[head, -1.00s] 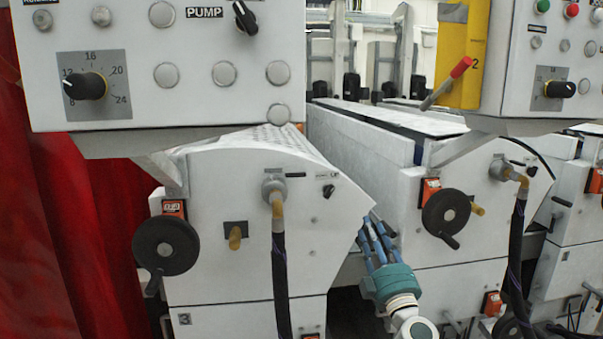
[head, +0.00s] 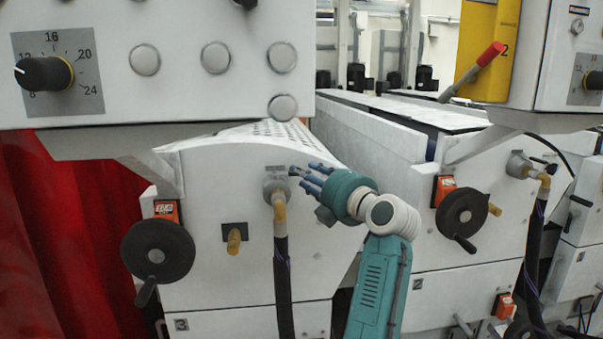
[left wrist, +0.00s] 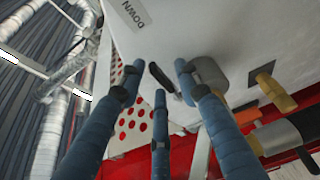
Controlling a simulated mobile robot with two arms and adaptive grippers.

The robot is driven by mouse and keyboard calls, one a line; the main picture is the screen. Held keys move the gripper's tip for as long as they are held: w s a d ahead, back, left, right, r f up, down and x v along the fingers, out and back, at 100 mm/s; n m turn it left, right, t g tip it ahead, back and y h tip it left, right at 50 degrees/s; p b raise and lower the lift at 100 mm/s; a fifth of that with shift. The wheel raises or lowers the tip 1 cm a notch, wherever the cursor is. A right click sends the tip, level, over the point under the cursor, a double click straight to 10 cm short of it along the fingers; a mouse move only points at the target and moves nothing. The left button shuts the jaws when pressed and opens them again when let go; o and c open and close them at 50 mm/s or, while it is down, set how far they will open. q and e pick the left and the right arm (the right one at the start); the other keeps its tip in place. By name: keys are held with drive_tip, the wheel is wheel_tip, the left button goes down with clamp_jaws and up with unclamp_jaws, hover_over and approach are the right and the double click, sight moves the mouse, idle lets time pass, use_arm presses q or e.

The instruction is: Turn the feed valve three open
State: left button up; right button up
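The feed valve three (head: 277,186) is a grey round fitting on the white front of the unit with a 3 label, with a brown elbow and a black hose below it. Its small black lever (left wrist: 160,82) shows in the left wrist view beside the grey valve body (left wrist: 210,75). My left gripper (head: 300,176) has its blue fingers spread just right of the valve. In the left wrist view the gripper (left wrist: 157,76) is open, with the lever between and beyond its fingertips. Contact cannot be told. The fingers mostly hide the lever in the head view. My right gripper is not in view.
A black handwheel (head: 158,254) and a brown knob (head: 234,240) are left of the valve. A white control panel (head: 180,95) overhangs above. A second unit with its handwheel (head: 462,212) stands to the right. A red curtain (head: 60,240) hangs at left.

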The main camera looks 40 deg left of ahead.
use_arm(q)
drive_tip(key=shift+a+r, duration=0.2)
drive_tip(key=shift+a, duration=0.15)
drive_tip(key=c, duration=0.3)
clamp_jaws()
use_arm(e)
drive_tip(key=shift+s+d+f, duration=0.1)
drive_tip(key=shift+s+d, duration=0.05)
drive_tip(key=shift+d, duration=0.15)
